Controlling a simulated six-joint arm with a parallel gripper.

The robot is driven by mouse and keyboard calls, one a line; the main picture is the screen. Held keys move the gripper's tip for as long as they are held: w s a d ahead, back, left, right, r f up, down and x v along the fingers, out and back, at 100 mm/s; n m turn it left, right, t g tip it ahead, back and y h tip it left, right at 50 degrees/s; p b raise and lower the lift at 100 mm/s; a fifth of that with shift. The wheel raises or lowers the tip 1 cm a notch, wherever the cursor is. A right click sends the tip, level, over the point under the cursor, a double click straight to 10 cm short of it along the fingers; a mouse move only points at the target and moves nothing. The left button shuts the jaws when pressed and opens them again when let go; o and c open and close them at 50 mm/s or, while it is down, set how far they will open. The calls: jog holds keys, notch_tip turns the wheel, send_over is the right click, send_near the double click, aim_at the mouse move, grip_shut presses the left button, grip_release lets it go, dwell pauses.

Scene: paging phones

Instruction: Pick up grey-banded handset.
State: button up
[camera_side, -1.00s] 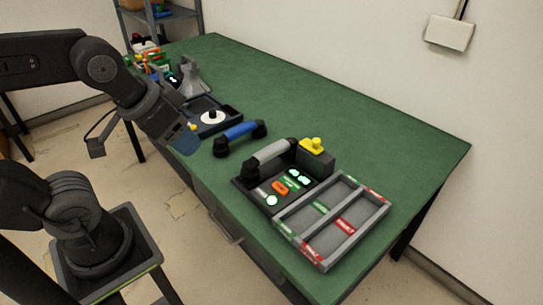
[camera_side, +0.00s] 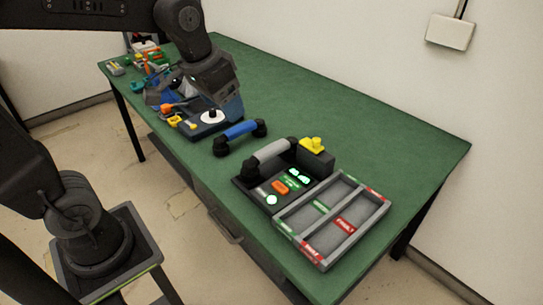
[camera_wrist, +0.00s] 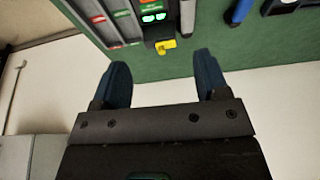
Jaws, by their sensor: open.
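The grey-banded handset (camera_side: 268,155) has black ends and a light grey grip. It lies along the left side of a black panel unit (camera_side: 247,191) with lit windows. In the wrist view its grey grip (camera_wrist: 187,15) shows at the top edge, partly cut off. My gripper (camera_wrist: 163,78) is open with blue fingers, and nothing is between them. In the side view my gripper (camera_side: 230,105) is over the table behind the dial unit, apart from the handset and partly hidden by my wrist.
A blue-banded handset (camera_side: 240,130) lies left of the grey one. A yellow knob (camera_side: 313,144) stands on a dark box behind the panel. A grey divided tray (camera_side: 325,263) is at the right. A dial unit (camera_side: 205,133) and clutter are at the left. The back of the green table (camera_side: 350,130) is clear.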

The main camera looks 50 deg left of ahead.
jog(key=w+a+f+g, duration=0.1)
jog(key=w+a+f, duration=0.15)
jog(key=w, duration=0.35)
jog(key=w+a+f+g, duration=0.1)
jog(key=w+a+f, duration=0.15)
jog(key=w, duration=0.35)
jog(key=g, duration=0.2)
send_over(272, 147)
notch_tip(272, 147, down, 8)
jog(key=f, duration=0.8)
jog(key=shift+w+a+f, duration=0.1)
jog(key=shift+a+f, duration=0.1)
jog(key=shift+f, duration=0.05)
jog(key=shift+s+d+f, duration=0.1)
jog(key=shift+f, duration=1.25)
jog(key=shift+s+d+f, duration=0.1)
jog(key=shift+f, duration=1.25)
jog(key=c, duration=1)
jog(key=shift+c, duration=0.7)
jog(key=shift+r, duration=0.15)
